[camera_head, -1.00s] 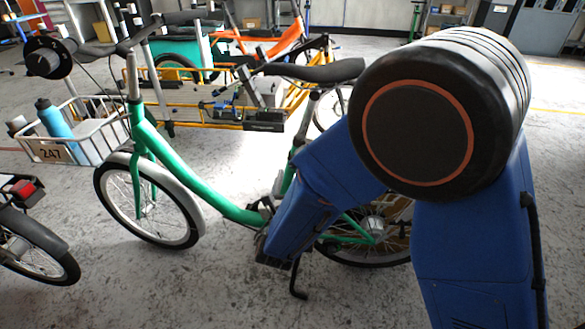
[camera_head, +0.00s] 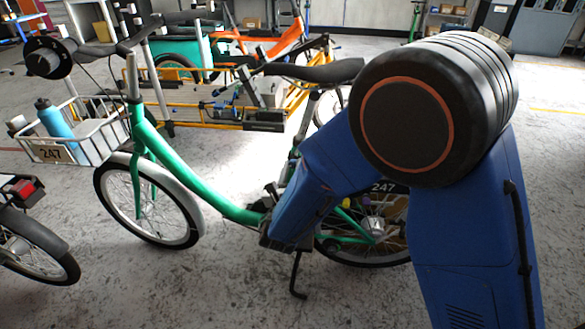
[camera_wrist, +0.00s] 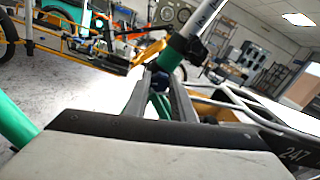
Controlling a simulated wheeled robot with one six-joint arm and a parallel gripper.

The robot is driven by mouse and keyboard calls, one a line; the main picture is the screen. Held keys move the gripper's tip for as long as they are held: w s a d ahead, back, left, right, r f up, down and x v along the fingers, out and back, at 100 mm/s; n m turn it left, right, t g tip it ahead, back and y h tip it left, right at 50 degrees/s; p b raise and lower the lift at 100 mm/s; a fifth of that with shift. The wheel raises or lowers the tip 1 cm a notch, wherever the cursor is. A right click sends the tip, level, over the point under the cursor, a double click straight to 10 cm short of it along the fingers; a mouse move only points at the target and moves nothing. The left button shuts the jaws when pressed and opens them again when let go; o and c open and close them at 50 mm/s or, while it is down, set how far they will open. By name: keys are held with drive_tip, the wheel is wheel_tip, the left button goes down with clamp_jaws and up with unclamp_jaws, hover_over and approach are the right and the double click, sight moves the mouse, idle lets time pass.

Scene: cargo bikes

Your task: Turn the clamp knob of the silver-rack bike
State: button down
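The green-framed bike (camera_head: 175,173) stands on its kickstand in the head view. Its silver rear rack (camera_wrist: 245,106) and a dark plate marked 247 (camera_wrist: 294,156) show at right in the wrist view. The seat post rises from a black clamp collar (camera_wrist: 182,50) above the green tube. A small dark blue knob (camera_wrist: 159,81) sits below the collar. My gripper (camera_wrist: 162,84) has its two fingers apart, with the knob between or just beyond their tips. I cannot tell whether they touch it. The head view hides the fingers and knob behind my blue arm.
A white front basket (camera_head: 95,149) marked 247 holds a blue bottle (camera_head: 54,120). A yellow cargo bike (camera_head: 205,112) stands close behind. Another bike's rear wheel (camera_head: 40,250) is at the left edge. The front floor is clear.

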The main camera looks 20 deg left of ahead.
drive_tip(key=shift+m, duration=0.3)
drive_tip(key=m, duration=1.1)
idle(0.6)
drive_tip(key=c, duration=1.5)
unclamp_jaws()
drive_tip(key=v, duration=1.7)
drive_tip(key=shift+s+f, duration=0.1)
drive_tip(key=shift+s, duration=0.15)
